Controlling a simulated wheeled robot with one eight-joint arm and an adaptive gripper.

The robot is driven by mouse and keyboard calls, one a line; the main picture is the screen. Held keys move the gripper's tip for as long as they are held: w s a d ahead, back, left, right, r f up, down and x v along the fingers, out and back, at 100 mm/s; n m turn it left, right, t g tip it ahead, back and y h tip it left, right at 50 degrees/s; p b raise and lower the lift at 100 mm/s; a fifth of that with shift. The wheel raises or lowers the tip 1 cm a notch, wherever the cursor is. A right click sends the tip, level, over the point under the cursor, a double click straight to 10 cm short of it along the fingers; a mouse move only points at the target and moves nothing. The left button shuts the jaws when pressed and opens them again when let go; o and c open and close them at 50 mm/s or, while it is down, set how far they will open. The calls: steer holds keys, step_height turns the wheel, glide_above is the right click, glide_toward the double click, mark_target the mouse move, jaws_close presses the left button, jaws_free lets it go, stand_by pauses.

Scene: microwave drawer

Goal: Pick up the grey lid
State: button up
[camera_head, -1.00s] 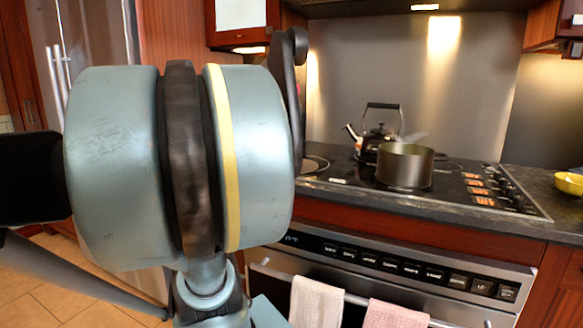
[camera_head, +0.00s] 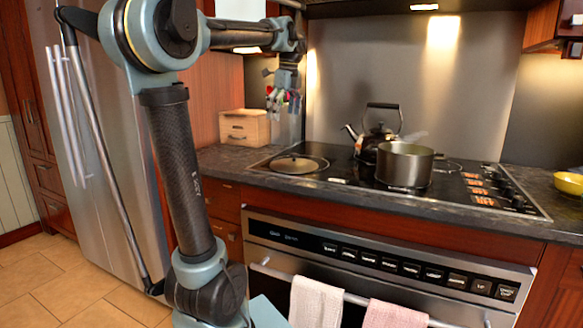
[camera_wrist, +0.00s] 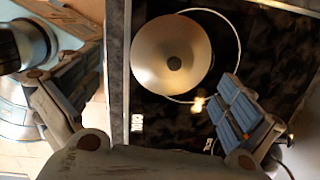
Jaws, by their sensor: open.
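The grey lid (camera_head: 299,164) is round with a small dark knob and lies flat on the left rear part of the black cooktop.
A black kettle (camera_head: 378,139) and a dark pot (camera_head: 404,167) stand on the cooktop to the right of the lid. A wooden box (camera_head: 244,127) stands on the counter to the left. A yellow bowl (camera_head: 569,183) sits at far right. Towels hang on the oven handle.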

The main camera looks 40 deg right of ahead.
steer(key=s+d+r+m, duration=0.2)
steer(key=d+m, duration=0.1)
steer(key=d, duration=0.2)
glide_toward(294, 154)
steer(key=f, duration=0.3)
steer(key=w+f, duration=0.1)
steer(key=f, duration=0.2)
steer(key=w+f, duration=0.1)
steer(key=f, duration=0.3)
steer(key=shift+d+f, duration=0.1)
steer(key=shift+s, duration=0.15)
steer(key=c, duration=2.2)
